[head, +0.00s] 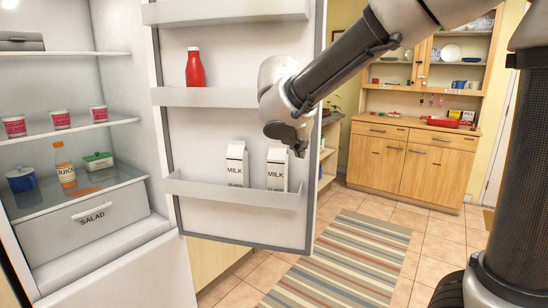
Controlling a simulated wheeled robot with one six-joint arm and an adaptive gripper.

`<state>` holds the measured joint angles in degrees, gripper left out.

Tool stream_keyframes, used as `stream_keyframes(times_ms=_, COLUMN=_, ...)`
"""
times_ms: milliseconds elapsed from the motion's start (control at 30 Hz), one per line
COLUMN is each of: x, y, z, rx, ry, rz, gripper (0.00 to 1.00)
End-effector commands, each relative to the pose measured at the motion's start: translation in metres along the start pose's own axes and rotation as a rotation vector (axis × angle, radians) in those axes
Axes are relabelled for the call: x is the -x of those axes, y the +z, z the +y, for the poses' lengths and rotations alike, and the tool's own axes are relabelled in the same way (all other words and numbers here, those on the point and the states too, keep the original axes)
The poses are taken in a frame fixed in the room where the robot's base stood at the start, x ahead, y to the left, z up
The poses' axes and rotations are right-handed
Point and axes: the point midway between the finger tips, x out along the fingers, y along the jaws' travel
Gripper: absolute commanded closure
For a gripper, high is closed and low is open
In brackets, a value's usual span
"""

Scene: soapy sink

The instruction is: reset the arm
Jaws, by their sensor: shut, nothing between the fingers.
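My arm reaches in from the upper right of the head view, and its wrist hangs in front of the open fridge door (235,130). My gripper (300,150) is mostly hidden behind the wrist; only a small dark part shows at its lower end. It is shut and holds nothing. In the picture it appears just above the right one of two milk cartons (236,165) on the lower door shelf (235,193). I cannot tell how far it is from the cartons or the door.
A red bottle (195,68) stands on the middle door shelf. Inside the fridge are pink cups (60,119), a juice bottle (64,165), a blue pot (21,179) and a salad drawer (90,215). A striped rug (345,260) lies before a wooden cabinet (410,160).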

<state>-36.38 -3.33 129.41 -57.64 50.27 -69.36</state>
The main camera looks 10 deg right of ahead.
Motion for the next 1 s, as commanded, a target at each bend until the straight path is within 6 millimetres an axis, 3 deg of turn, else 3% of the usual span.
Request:
stream_keyframes(times_ms=167, x=-0.01, y=-0.036, z=-0.035, rx=-0.45, ry=-0.109, rz=0.108, gripper=1.0)
stream_keyframes(times_ms=267, x=-0.006, y=-0.056, z=-0.079, rx=-0.831, ry=-0.22, rz=0.182, gripper=1.0)
stream_keyframes(times_ms=367, x=0.003, y=-0.073, z=-0.138, rx=-1.28, ry=-0.366, rz=0.245, gripper=1.0)
stream_keyframes(times_ms=500, x=0.026, y=-0.097, z=-0.211, rx=-1.869, ry=-0.562, rz=0.317, gripper=1.0)
stream_keyframes(times_ms=600, x=0.044, y=-0.112, z=-0.248, rx=-2.185, ry=-0.641, rz=0.369, gripper=1.0)
stream_keyframes(times_ms=700, x=0.058, y=-0.115, z=-0.273, rx=-2.362, ry=-0.627, rz=0.405, gripper=1.0)
stream_keyframes(times_ms=800, x=0.065, y=-0.106, z=-0.292, rx=-2.462, ry=-0.569, rz=0.387, gripper=1.0)
stream_keyframes(times_ms=1000, x=0.068, y=-0.1, z=-0.303, rx=-2.515, ry=-0.548, rz=0.362, gripper=1.0)
